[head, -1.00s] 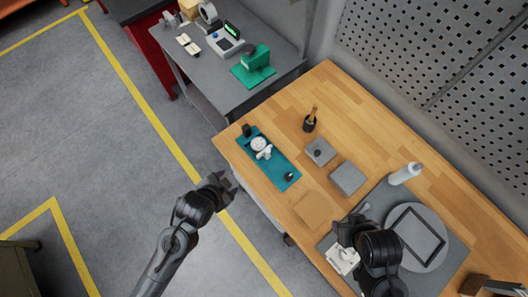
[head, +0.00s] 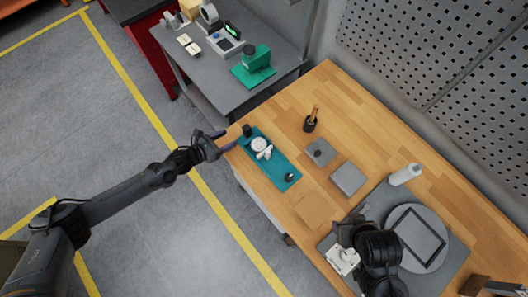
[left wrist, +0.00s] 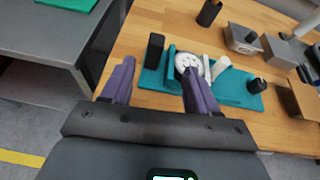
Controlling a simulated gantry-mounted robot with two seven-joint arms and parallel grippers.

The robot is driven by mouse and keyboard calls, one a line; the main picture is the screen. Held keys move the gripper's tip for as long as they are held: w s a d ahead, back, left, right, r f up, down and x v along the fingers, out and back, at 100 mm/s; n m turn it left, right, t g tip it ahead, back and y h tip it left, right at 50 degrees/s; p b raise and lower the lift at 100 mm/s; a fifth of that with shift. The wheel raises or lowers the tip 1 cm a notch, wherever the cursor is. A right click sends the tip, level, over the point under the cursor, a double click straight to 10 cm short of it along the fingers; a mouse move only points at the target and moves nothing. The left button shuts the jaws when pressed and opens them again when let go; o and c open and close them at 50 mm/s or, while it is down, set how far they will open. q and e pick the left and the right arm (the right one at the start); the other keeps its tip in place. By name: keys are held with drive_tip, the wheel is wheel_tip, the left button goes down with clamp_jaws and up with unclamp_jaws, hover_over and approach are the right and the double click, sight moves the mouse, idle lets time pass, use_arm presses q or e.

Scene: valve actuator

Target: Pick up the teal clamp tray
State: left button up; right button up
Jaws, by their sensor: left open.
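The teal clamp tray (head: 284,172) lies flat on the near left edge of the wooden workbench. It carries a white round part (head: 259,145), a black block at its far end and a small black knob (head: 289,177) at its near end. My left gripper (head: 221,140) is open and empty, just off the bench edge beside the tray's far end. In the left wrist view the tray (left wrist: 232,95) lies just beyond the two purple-grey fingers, the right fingertip overlapping it in the picture. My right gripper (head: 342,246) is over the grey mat by a white part; its jaws are hard to make out.
On the wooden bench (head: 350,120) stand a black cup (head: 310,124), grey boxes (head: 348,178), a white bottle (head: 406,174) and a round grey plate (head: 399,223). A grey table (head: 200,68) with a green fixture (head: 256,60) stands beyond a gap.

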sight(243, 129)
use_arm(q)
drive_tip(key=shift+m, duration=0.4)
drive_tip(key=x, duration=0.6)
drive_tip(key=shift+w+a, duration=0.3)
drive_tip(key=shift+a, duration=0.05)
drive_tip(key=shift+x, duration=2.7)
drive_tip(key=shift+s+d, duration=0.15)
clamp_jaws()
